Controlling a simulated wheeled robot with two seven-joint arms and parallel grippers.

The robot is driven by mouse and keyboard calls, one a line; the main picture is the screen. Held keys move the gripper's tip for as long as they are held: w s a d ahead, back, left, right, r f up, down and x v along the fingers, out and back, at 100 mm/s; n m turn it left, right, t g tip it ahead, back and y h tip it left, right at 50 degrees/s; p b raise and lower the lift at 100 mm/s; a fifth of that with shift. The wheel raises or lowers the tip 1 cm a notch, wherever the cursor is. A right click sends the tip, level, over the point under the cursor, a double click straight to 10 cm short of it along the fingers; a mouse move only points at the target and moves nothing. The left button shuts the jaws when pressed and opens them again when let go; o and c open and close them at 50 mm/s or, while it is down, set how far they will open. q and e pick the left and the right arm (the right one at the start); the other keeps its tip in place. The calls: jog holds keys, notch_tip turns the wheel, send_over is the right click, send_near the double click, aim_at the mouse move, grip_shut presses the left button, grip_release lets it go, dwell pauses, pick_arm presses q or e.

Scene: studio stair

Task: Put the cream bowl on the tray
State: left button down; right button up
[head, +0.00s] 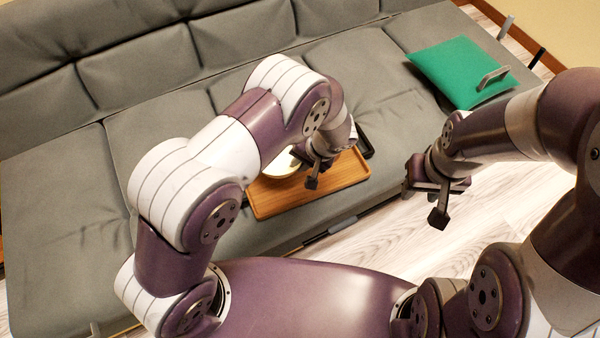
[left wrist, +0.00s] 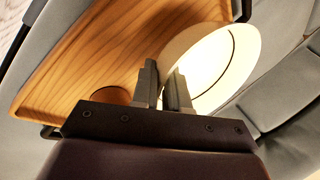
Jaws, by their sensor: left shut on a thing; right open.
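The wooden tray (head: 335,181) lies on the grey sofa seat, and it also fills the upper left of the left wrist view (left wrist: 95,50). The cream bowl (head: 284,177) is at the tray's far left part, mostly hidden behind my left arm and gripper. In the left wrist view the bowl (left wrist: 232,50) reaches past the tray's edge in the picture. My left gripper (head: 312,180) is shut on the bowl's rim, its fingers (left wrist: 165,88) at the near side. I cannot tell whether the bowl touches the tray. My right gripper (head: 424,205) is open and empty, right of the tray.
The grey sofa (head: 60,210) runs across the view, with a green cushion (head: 460,72) at its right end. A dark object (head: 364,146) is at the tray's far right edge. Pale wooden floor (head: 400,255) is clear in front of the sofa.

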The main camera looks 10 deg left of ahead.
pick_arm(q)
notch_tip(320, 180, down, 4)
jog(key=b, duration=0.3)
jog(key=shift+w+a+f, duration=0.1)
jog(key=shift+a+f, duration=0.05)
jog(key=c, duration=1.1)
grip_release()
jog(key=shift+c, duration=0.2)
